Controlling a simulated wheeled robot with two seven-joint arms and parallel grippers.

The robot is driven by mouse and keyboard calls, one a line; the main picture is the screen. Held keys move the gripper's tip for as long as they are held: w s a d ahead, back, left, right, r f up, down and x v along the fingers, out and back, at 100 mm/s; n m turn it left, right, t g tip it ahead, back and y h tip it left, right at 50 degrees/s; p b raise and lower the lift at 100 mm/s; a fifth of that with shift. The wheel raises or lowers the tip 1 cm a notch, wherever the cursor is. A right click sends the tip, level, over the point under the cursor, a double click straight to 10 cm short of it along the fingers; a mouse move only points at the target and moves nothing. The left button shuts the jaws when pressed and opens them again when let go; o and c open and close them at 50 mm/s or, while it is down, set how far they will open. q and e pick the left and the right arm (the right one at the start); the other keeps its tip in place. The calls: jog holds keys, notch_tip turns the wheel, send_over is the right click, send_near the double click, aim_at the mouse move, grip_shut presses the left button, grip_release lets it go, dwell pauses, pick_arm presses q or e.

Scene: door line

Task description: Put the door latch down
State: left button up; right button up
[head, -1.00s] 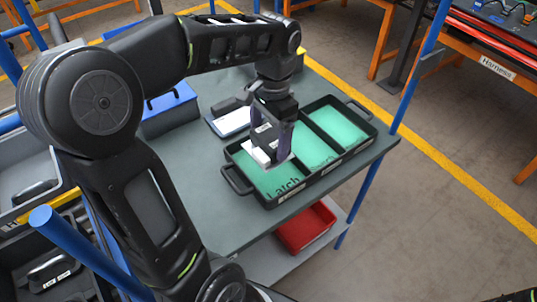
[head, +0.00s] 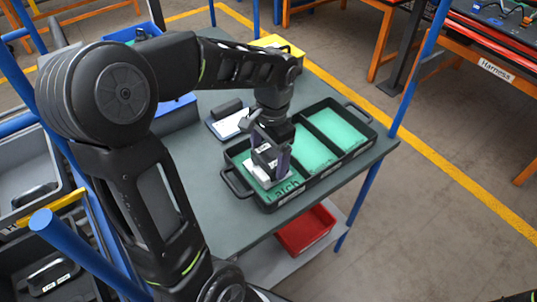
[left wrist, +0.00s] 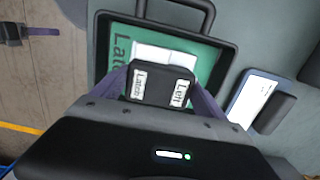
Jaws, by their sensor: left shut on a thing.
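My left gripper (head: 268,160) points down into the near-left compartment of the black tray (head: 268,206). It is shut on the door latch (head: 262,176), a black block with a white plate under it. In the left wrist view the latch (left wrist: 160,84) sits between the fingers, with white labels reading "Latch" and "Left". The compartment's green floor (head: 285,187) reads "Latch". The white plate is at or just above this floor; I cannot tell whether it touches. My right gripper is not in view.
The tray's other two green compartments (head: 314,153) look empty. A blue box (head: 176,105) stands behind, a red bin (head: 304,230) below. A blue post (head: 412,85) rises at the right.

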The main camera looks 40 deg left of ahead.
aim_at(271, 154)
pick_arm(q)
jog(key=shift+f, duration=0.1)
jog(key=o, duration=1.9)
jog(key=shift+r, duration=0.45)
jog(key=r, duration=0.7)
jog(key=shift+w+d+r, duration=0.1)
jog(key=shift+w+r, duration=0.25)
jog(key=shift+r, duration=0.05)
jog(key=shift+r+p, duration=0.85)
jog(key=shift+r, duration=0.95)
